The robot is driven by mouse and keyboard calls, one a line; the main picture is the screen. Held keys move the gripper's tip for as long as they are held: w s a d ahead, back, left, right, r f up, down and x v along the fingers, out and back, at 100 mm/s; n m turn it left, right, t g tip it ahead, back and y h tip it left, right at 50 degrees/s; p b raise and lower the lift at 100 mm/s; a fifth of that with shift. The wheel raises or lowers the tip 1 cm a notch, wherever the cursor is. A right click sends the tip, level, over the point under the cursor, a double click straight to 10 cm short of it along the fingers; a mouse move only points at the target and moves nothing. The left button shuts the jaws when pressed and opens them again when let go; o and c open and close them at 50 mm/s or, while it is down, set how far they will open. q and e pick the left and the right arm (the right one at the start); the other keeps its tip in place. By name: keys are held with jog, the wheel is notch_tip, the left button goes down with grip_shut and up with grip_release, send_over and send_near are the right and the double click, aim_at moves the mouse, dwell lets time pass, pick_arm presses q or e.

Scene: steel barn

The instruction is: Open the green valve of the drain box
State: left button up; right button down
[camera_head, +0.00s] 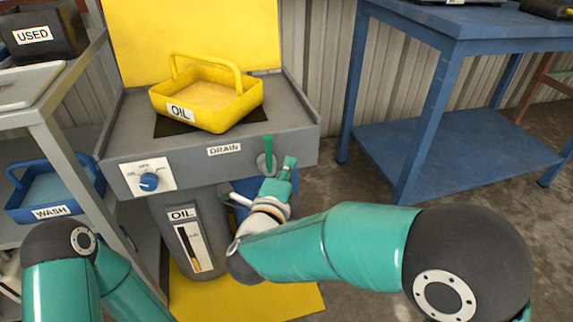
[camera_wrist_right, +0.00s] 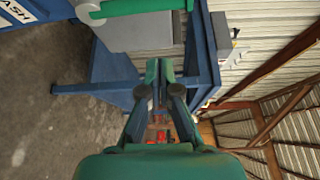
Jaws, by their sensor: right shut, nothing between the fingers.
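The drain box (camera_head: 135,138) is a grey bench-like box with a DRAIN label on its front. The green valve (camera_head: 268,150) is on the front face, right of that label. Its green handle stands upright against a grey round part. My right gripper (camera_head: 290,161) is just right of the handle's lower end, shut and empty; I cannot tell whether it touches. In the right wrist view its fingers (camera_wrist_right: 159,68) are together. A green bar (camera_wrist_right: 140,6) crosses the top there; I cannot tell whether it is the handle. My left gripper is out of view.
A yellow OIL tray (camera_head: 213,116) sits on the box, above a blue knob (camera_head: 149,181). A grey OIL container (camera_head: 191,215) stands below. A blue WASH tray (camera_head: 52,190) is on the left shelf. A blue table (camera_head: 450,160) stands right, with floor between.

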jog(key=b+v, duration=0.1)
jog(key=v, duration=0.4)
jog(key=shift+s+a+f, duration=0.1)
jog(key=shift+s+f, duration=0.1)
jog(key=shift+s, duration=0.1)
